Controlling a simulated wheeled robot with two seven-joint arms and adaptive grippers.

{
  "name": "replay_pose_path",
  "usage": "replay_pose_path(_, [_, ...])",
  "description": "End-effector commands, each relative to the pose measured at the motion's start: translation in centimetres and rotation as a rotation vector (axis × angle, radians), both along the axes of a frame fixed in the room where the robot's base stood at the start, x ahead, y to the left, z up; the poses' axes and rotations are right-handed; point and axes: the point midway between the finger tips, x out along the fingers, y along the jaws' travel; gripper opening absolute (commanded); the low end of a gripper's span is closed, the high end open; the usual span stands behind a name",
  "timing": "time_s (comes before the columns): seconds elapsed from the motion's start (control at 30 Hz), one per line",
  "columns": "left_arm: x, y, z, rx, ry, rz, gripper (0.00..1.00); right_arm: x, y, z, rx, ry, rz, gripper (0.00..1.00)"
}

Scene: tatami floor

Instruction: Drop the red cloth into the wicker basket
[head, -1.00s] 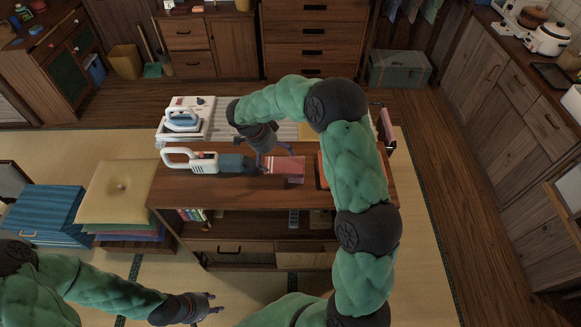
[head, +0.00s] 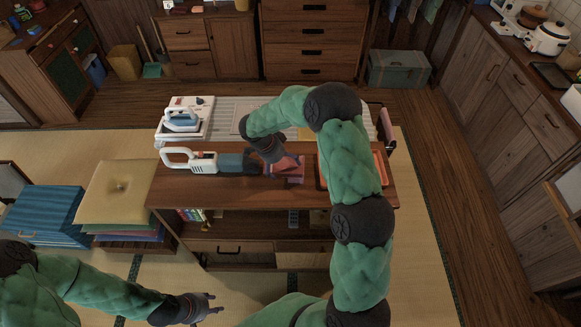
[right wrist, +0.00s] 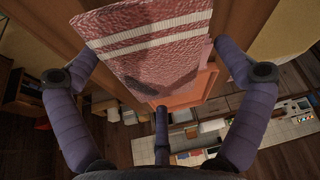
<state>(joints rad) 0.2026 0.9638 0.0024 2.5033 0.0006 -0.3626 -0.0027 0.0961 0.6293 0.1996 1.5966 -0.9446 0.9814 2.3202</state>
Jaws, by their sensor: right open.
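The red cloth (head: 294,178) lies folded on the wooden table, right of a white-handled vacuum. In the right wrist view the cloth (right wrist: 160,45) shows white stripes and reaches in between the spread fingers. My right gripper (head: 281,166) is over the cloth and partly hides it. Its fingers (right wrist: 158,85) are open; I cannot tell whether they touch the cloth. My left gripper (head: 216,304) is open and empty, low in front of the table. I cannot surely make out a wicker basket; a tan bin (head: 125,62) stands at the back left.
The vacuum (head: 205,161) lies close left of the cloth. An iron (head: 181,119) stands on a white board behind it. An orange-edged tray (head: 321,172) is partly hidden behind my right arm. Stacked cushions (head: 115,190) stand left of the table.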

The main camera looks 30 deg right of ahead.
Motion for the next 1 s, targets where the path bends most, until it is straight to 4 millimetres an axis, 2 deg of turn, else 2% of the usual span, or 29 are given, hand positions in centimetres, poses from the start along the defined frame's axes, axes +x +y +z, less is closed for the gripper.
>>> replay_pose_path(1.0, [0.0, 0.0, -1.3, 0.000, 0.000, 0.000, 0.40, 0.0, 0.0, -0.4, 0.001, 0.000, 0.000, 1.00])
